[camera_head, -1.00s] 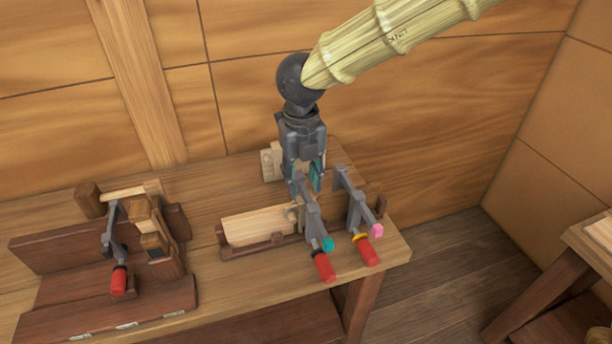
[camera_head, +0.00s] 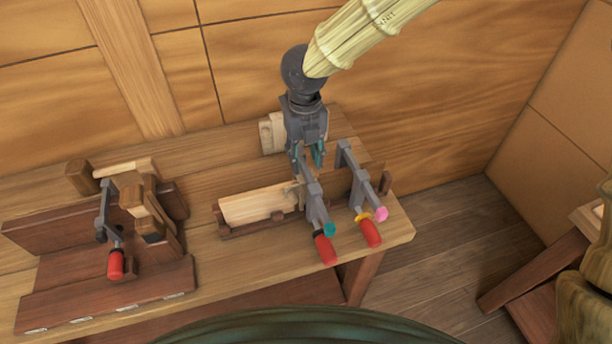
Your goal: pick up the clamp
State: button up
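Several clamps show in the head view. One grey clamp (camera_head: 315,203) with a red handle and a teal tip stands at the right part of the bench. A second grey clamp (camera_head: 361,188), with a red handle, a yellow collar and a pink tip, is just to its right. A third clamp (camera_head: 108,226) with a red handle is on the wooden fixture at the left. My gripper (camera_head: 309,158) points down at the upper end of the teal-tipped clamp, with its fingers around or just above it. The finger gap is small in view, and contact cannot be made out.
The clamps at the right stand at a dark wooden cradle (camera_head: 262,224) holding a pale board (camera_head: 258,204). A wooden fixture (camera_head: 66,251) fills the bench's left side. A pale block (camera_head: 272,134) is behind my gripper. The bench's right end (camera_head: 398,232) is close to the clamps.

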aim_at(306, 168)
jog(key=f, duration=0.1)
jog(key=f+p, duration=0.1)
jog(key=f, duration=0.1)
jog(key=shift+w+f, duration=0.1)
jog(key=shift+w, duration=0.15)
jog(key=shift+s+f+p, duration=0.2)
jog(key=shift+s+p, duration=0.1)
jog(key=shift+s, duration=0.2)
jog(key=shift+w+f, duration=0.3)
jog(key=shift+f, duration=0.05)
jog(key=shift+s, duration=0.1)
grip_shut()
